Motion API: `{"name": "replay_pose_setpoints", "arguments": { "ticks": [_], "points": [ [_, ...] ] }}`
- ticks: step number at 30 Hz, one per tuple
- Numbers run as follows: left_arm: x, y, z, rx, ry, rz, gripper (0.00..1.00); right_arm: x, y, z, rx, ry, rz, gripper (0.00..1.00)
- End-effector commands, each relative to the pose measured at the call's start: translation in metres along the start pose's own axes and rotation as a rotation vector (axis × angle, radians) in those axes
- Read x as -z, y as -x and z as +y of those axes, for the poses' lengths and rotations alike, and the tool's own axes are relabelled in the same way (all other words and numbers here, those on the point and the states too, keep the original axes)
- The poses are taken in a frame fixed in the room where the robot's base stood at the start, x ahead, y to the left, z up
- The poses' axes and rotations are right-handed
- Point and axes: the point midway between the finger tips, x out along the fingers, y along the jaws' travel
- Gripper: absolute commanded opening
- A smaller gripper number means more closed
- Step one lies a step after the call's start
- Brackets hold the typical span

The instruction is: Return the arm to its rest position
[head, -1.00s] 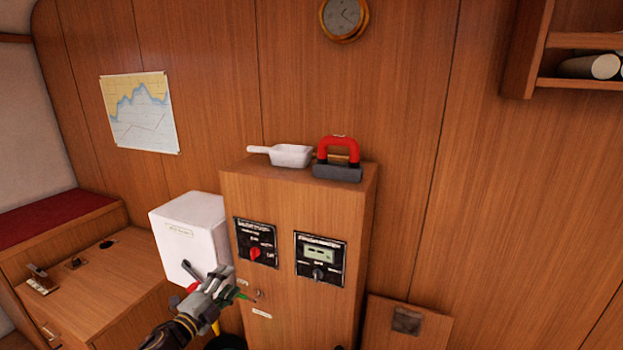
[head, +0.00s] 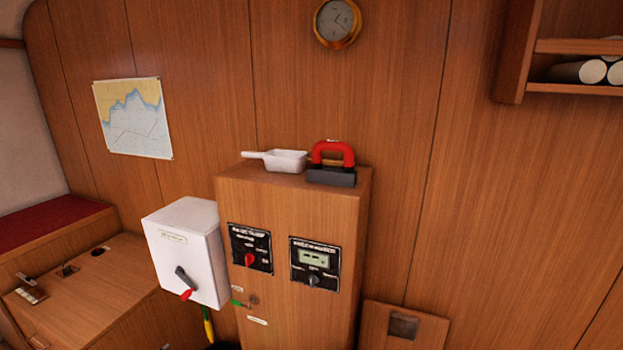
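Neither of my grippers nor either arm shows in the head view. A wooden cabinet (head: 290,205) stands against the panelled wall, with two black control panels on its front. The left panel (head: 251,248) has a red knob, and the right panel (head: 315,264) has a small display and a dark knob. A white box (head: 185,238) at the cabinet's left has a dark lever with a red tip pointing down to the right. A small green item (head: 240,304) is at the cabinet's front, by a round fitting.
A white scoop (head: 285,160) and a red-handled tool (head: 332,163) lie on the cabinet top. A wooden desk (head: 90,295) is at the left. A shelf (head: 575,88) with white rolls is at the upper right. A yellow item (head: 208,325) hangs below the white box.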

Motion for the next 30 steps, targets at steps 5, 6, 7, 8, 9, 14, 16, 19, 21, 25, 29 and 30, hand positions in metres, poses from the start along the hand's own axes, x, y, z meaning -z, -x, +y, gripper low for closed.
{"name": "replay_pose_setpoints", "arguments": {
  "ticks": [5, 6, 7, 8, 9, 14, 16, 19, 21, 25, 29, 30],
  "points": [
    [-0.068, 0.0, 0.051, -0.057, 0.106, -0.126, 0.55, 0.0, 0.0, 0.0, 0.0, 0.0, 0.0, 0.4],
    [-0.082, 0.001, 0.062, -0.069, 0.127, -0.153, 0.55, 0.0, 0.0, 0.0, 0.0, 0.0, 0.0, 0.4],
    [-0.093, 0.003, 0.072, -0.079, 0.143, -0.173, 0.55, 0.0, 0.0, 0.0, 0.0, 0.0, 0.0, 0.4],
    [-0.102, 0.005, 0.082, -0.088, 0.159, -0.193, 0.55, 0.0, 0.0, 0.0, 0.0, 0.0, 0.0, 0.4],
    [-0.116, 0.007, 0.094, -0.101, 0.179, -0.219, 0.55, 0.0, 0.0, 0.0, 0.0, 0.0, 0.0, 0.4],
    [-0.163, 0.024, 0.15, -0.153, 0.254, -0.322, 0.55, 0.0, 0.0, 0.0, 0.0, 0.0, 0.0, 0.4],
    [-0.181, 0.034, 0.175, -0.176, 0.285, -0.365, 0.55, 0.0, 0.0, 0.0, 0.0, 0.001, 0.0, 0.4],
    [-0.204, 0.049, 0.212, -0.21, 0.324, -0.424, 0.55, 0.0, 0.0, 0.0, 0.0, 0.001, 0.0, 0.4],
    [-0.219, 0.062, 0.238, -0.234, 0.351, -0.464, 0.55, 0.0, 0.0, 0.0, 0.0, 0.001, -0.001, 0.4],
    [-0.24, 0.088, 0.288, -0.279, 0.397, -0.534, 0.55, 0.0, 0.0, 0.0, 0.0, 0.0, -0.001, 0.4],
    [-0.256, 0.117, 0.338, -0.326, 0.44, -0.599, 0.55, 0.0, 0.0, 0.0, 0.0, 0.0, -0.001, 0.4],
    [-0.26, 0.127, 0.354, -0.342, 0.452, -0.619, 0.55, -0.001, 0.0, 0.0, 0.0, 0.001, -0.001, 0.4]
  ]
}}
